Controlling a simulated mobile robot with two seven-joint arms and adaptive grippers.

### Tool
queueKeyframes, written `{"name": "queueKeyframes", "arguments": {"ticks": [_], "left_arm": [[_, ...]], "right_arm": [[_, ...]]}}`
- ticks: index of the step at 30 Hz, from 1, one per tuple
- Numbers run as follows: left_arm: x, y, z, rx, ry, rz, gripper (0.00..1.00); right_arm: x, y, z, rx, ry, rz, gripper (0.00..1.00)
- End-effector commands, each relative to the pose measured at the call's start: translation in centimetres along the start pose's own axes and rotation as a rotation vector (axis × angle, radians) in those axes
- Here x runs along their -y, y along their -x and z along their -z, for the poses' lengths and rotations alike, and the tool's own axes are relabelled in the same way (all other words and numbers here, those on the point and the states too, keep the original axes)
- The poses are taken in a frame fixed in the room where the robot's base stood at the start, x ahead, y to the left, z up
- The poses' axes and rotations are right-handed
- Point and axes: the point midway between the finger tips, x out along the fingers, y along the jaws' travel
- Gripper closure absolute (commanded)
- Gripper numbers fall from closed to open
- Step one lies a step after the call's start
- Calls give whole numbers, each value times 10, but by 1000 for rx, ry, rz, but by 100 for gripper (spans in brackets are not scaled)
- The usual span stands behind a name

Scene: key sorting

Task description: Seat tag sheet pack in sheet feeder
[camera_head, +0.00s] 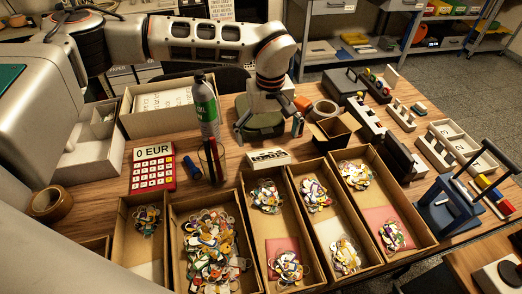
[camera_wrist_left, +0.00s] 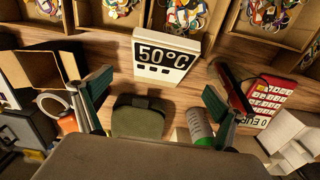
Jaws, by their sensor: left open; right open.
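A flat pack of white printed sheets (camera_head: 165,100) lies in an open cardboard box (camera_head: 133,124) at the back left; it looks like the tag sheet pack. A pale open tray (camera_head: 92,158) with white pieces stands left of it; I cannot tell whether this is the sheet feeder. My left gripper (camera_head: 268,128) is open and empty, pointing down at the back of the table, right of the box. Its fingers also show in the left wrist view (camera_wrist_left: 157,100), spread above and around a dark green case (camera_wrist_left: 145,117). My right gripper is not in view.
Cardboard bins of tags (camera_head: 275,225) fill the front. A tape roll (camera_head: 326,108) and small open box (camera_head: 335,130) stand right.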

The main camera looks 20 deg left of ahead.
Motion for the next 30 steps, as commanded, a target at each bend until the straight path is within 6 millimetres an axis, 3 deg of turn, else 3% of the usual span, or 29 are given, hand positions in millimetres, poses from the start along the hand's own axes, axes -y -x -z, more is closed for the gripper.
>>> {"name": "queueKeyframes", "arguments": {"ticks": [14, 22, 30], "left_arm": [[-2, -39, -5, 29, -1, -2, 4], [-1, -76, -5, 29, -1, -2, 4], [-1, -83, -4, 26, -1, -3, 4]], "right_arm": [[-1, 2, -16, 20, 10, 0, 0], [-2, 0, -15, 17, 11, -1, 0], [-2, -1, -12, 11, 11, -2, 0]]}}
